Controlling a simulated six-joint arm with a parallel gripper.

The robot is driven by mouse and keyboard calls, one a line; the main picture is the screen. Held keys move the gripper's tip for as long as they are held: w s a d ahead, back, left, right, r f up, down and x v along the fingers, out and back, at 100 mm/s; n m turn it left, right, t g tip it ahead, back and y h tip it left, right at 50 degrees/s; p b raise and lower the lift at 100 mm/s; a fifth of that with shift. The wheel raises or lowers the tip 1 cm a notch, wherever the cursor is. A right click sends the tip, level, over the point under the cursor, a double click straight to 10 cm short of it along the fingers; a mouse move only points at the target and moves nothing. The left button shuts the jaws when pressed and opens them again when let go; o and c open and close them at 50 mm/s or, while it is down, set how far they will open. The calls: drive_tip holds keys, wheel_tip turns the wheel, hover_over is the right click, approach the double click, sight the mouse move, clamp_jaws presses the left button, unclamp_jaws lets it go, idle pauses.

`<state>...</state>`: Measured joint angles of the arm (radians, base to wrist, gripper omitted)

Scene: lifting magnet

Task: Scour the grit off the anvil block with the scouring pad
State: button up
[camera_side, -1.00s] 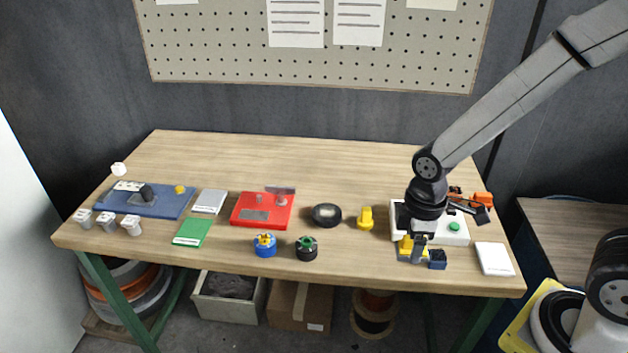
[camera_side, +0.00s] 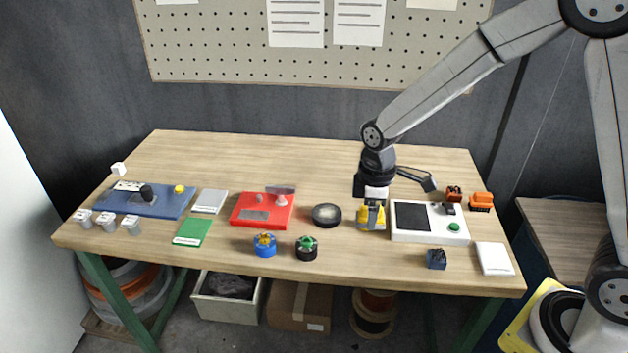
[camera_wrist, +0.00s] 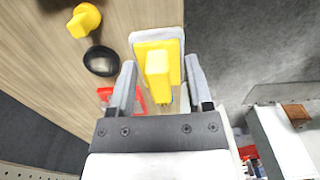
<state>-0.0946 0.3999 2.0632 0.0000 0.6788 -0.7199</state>
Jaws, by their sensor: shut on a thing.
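My gripper (camera_side: 372,205) is shut on the yellow handle of a pad with a pale grey underside, which looks like the scouring pad (camera_wrist: 143,38). It is held between both fingers in the wrist view. In the side view, my gripper and the pad overlap another yellow piece (camera_wrist: 84,20), which stands apart from the pad in the wrist view. A small dark blue block (camera_side: 437,259), perhaps the anvil block, sits near the front edge to the right. Its top looks dark and greyish; I cannot tell whether that is grit.
A round black dish (camera_side: 326,215) and a red plate (camera_side: 250,222) with fittings lie to the left. A white panel (camera_side: 430,237) with a green button and a white card (camera_side: 495,258) lie to the right. Blue and black knobs stand near the front. The table's back is clear.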

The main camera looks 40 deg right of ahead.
hover_over(319, 212)
drive_tip(key=s, duration=0.1)
wheel_tip(319, 212, down, 3)
drive_tip(key=shift+w+f, duration=0.1)
drive_tip(key=shift+w, duration=0.4)
drive_tip(key=shift+f, duration=3.4)
drive_tip(key=shift+s+d+f, duration=0.3)
drive_tip(key=shift+d+f, duration=0.1)
drive_tip(key=shift+f, duration=0.2)
drive_tip(key=shift+c, duration=0.5)
drive_tip(key=shift+s+d, duration=1.1)
drive_tip(key=shift+s, duration=0.1)
drive_tip(key=shift+w+a, duration=1.5)
wheel_tip(319, 212, up, 8)
